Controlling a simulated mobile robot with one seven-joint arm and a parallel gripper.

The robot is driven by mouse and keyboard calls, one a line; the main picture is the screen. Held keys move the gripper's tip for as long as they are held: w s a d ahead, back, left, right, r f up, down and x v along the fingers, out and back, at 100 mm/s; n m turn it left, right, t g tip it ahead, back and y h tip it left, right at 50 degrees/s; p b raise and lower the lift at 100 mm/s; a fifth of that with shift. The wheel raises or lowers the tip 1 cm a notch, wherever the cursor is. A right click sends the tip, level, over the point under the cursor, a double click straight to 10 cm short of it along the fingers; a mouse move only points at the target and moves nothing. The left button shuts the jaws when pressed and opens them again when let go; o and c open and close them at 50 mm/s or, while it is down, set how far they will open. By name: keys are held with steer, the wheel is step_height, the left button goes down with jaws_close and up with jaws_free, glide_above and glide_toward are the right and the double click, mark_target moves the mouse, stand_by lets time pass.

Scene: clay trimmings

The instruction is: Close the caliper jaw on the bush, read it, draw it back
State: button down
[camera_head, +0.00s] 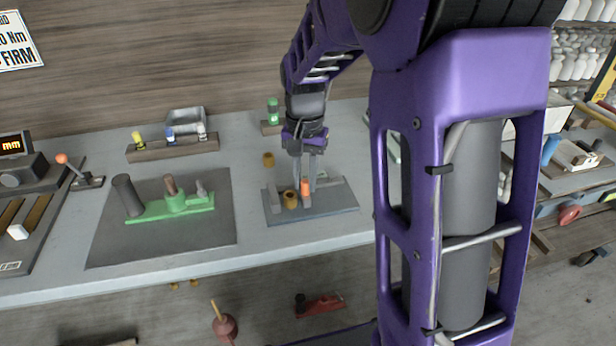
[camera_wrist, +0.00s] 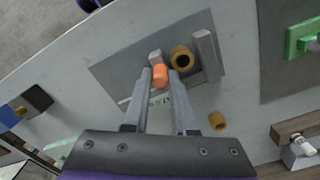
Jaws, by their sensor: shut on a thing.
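The caliper is a flat grey plate (camera_head: 335,203) with an upright grey fixed jaw (camera_head: 272,196) at its left end. The wrist view shows this fixed jaw (camera_wrist: 208,56) at the right. A brass-coloured ring-shaped bush (camera_head: 290,199) stands between the jaws; it also shows in the wrist view (camera_wrist: 182,56). The orange knob (camera_head: 306,187) sits by the sliding grey jaw (camera_wrist: 155,57), close beside the bush; I cannot tell whether they touch. My gripper (camera_wrist: 160,78) points down and is shut on the orange knob (camera_wrist: 160,76).
A second brass bush (camera_head: 268,159) lies on the bench behind the plate. A green fixture (camera_head: 172,207) on a dark mat (camera_head: 110,250) is at left. A lit "mm" display (camera_head: 12,145) stands at far left. A wooden rack (camera_head: 160,150) is at the back.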

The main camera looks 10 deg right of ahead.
steer(key=shift+a, duration=1.05)
stand_by(0.7)
steer(key=shift+c, duration=0.4)
jaws_free()
steer(key=shift+d, duration=0.1)
step_height(320, 180, up, 8)
steer(key=p, duration=0.7)
stand_by(0.7)
